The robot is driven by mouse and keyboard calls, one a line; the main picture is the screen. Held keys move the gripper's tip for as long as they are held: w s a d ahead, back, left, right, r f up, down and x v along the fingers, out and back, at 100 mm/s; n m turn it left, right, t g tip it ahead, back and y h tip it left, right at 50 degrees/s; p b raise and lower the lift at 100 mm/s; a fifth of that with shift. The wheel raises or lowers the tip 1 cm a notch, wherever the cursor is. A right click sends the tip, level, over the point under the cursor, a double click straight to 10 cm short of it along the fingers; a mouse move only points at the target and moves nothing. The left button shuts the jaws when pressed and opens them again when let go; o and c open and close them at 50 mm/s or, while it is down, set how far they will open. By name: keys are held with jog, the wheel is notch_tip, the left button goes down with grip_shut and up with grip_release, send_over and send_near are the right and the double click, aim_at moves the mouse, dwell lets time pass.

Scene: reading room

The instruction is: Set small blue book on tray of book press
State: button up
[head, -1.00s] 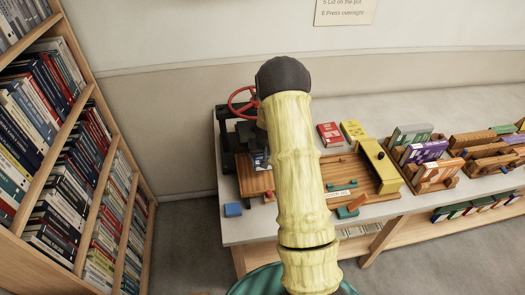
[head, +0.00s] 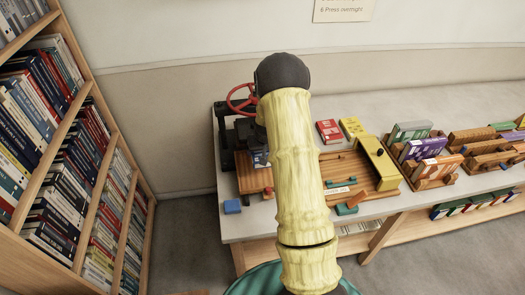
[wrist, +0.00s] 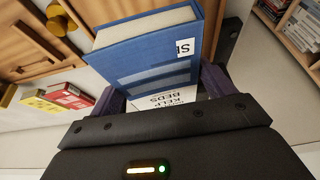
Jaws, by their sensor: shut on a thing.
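The small blue book (wrist: 150,52) fills the middle of the wrist view, with pale page edges and white labels, one reading "KELP BEDS". My gripper (wrist: 162,90) is shut on it, with dark purple fingers at its two sides. In the head view my arm hides the gripper, and only part of the blue book (head: 261,159) shows beside the arm. The book press (head: 227,145) has a black frame and a red handwheel (head: 240,98). Its wooden tray (head: 251,182) lies just below the book in the picture; whether they touch cannot be told.
A small blue block (head: 232,207) lies at the table's left front. Red (head: 329,132) and yellow books (head: 353,129) lie behind a wooden board (head: 347,168) with a yellow bar (head: 378,164). Book racks (head: 435,168) stand right. A tall bookshelf (head: 85,140) stands left.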

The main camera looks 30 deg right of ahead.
dwell(0.3)
jog(key=shift+f+b, duration=1.15)
jog(key=shift+f, duration=0.3)
jog(key=shift+f+b, duration=2.05)
jog(key=shift+f, duration=0.2)
dwell(2.2)
jog(key=o, duration=1.1)
jog(key=shift+c, duration=0.2)
jog(key=shift+r+p, duration=2.9)
jog(key=shift+r, duration=1.6)
